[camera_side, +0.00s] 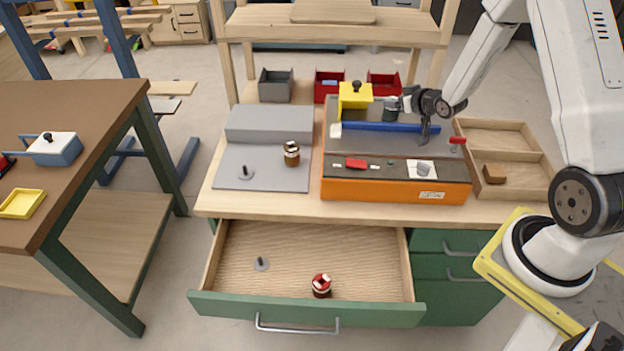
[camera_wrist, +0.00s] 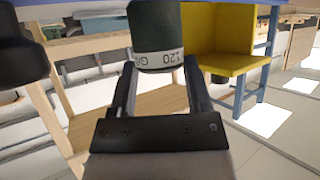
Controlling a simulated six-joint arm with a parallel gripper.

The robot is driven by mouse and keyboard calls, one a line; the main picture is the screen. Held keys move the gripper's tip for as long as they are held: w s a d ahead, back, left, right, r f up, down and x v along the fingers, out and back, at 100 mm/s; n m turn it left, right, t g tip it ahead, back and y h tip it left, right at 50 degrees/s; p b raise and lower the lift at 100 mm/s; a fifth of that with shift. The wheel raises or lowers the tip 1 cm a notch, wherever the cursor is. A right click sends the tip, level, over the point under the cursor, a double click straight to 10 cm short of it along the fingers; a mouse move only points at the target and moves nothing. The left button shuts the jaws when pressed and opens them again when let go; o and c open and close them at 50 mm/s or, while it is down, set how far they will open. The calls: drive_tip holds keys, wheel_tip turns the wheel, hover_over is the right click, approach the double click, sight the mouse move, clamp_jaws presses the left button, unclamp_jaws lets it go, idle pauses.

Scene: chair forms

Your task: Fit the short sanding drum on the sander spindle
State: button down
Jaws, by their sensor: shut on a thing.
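My gripper (camera_side: 402,102) is shut on a dark drum (camera_side: 390,110) above the back of the orange-sided machine (camera_side: 385,188). In the wrist view the drum (camera_wrist: 158,30) sits between the fingers (camera_wrist: 160,82); its pale band reads "120". Its far end is cut off by the frame. A short dark upright pin on a round base (camera_side: 245,173) stands on the grey plate (camera_side: 228,165); a similar pin (camera_side: 262,264) is in the open drawer. I cannot tell which is the sander spindle. A brown-and-cream banded drum (camera_side: 291,155) stands on the plate.
A yellow bracket with a black knob (camera_side: 355,95) is close left of the drum, and a blue bar (camera_side: 390,127) lies below it. The open drawer (camera_side: 300,308) holds a red-and-white banded piece (camera_side: 321,286). A wooden tray (camera_side: 530,165) is at right.

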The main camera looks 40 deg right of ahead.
drive_tip(key=shift+f, duration=0.35)
unclamp_jaws()
drive_tip(key=shift+r, duration=0.1)
drive_tip(key=shift+r, duration=3.4)
drive_tip(key=shift+a, duration=0.1)
drive_tip(key=shift+a, duration=0.3)
drive_tip(key=s+a+n+g+y, duration=0.2)
drive_tip(key=s+a+g, duration=0.7)
drive_tip(key=s+a, duration=0.9)
drive_tip(key=a, duration=0.4)
drive_tip(key=shift+r, duration=0.25)
